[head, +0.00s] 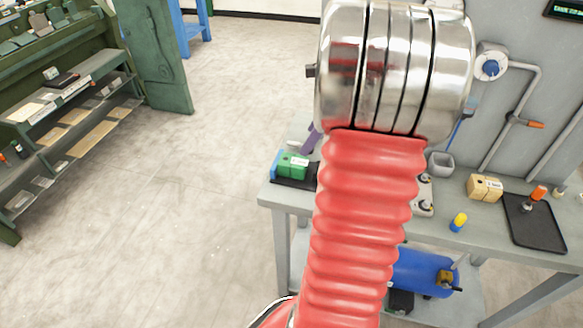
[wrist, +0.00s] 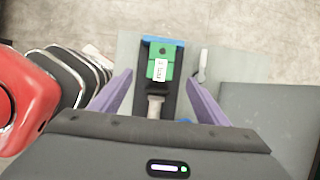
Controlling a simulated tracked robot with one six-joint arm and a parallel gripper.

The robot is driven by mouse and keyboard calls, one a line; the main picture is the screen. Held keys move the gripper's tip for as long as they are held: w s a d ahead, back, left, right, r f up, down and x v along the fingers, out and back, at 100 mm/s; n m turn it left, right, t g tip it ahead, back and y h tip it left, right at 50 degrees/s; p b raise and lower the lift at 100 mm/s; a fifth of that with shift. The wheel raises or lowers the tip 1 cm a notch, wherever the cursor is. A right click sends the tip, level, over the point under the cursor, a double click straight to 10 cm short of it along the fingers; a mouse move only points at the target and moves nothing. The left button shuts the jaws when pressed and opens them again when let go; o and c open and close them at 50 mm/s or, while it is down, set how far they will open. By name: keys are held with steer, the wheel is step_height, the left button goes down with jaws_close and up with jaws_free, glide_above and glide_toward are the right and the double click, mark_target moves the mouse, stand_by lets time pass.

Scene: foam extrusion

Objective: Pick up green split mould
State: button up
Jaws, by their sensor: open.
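The green split mould (head: 292,165) sits near the left end of the grey workbench, on a black base with a blue piece at its side. It also shows in the wrist view (wrist: 165,55), with a white label on its top. My gripper (wrist: 159,78) is open, with its two purple fingers spread to the left and right of the mould's line. The fingers look apart from the mould; their height above it I cannot tell. In the head view one purple finger (head: 309,142) shows just behind the mould, and my red arm hides the rest.
On the bench to the right are a beige block (head: 484,188), a black tray (head: 538,232) with an orange-handled tool (head: 537,198), a yellow-and-blue item (head: 458,222) and a grey cup (head: 440,163). A blue tank (head: 424,272) lies below. Floor left of the bench is clear.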

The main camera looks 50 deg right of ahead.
mark_target(294, 161)
steer(key=x, duration=0.7)
steer(key=shift+w+a+f, duration=0.15)
steer(key=shift+f, duration=0.2)
steer(key=shift+x, duration=2.65)
steer(key=c, duration=1.3)
steer(key=shift+r, duration=0.15)
step_height(294, 161, up, 28)
steer(key=shift+f, duration=0.1)
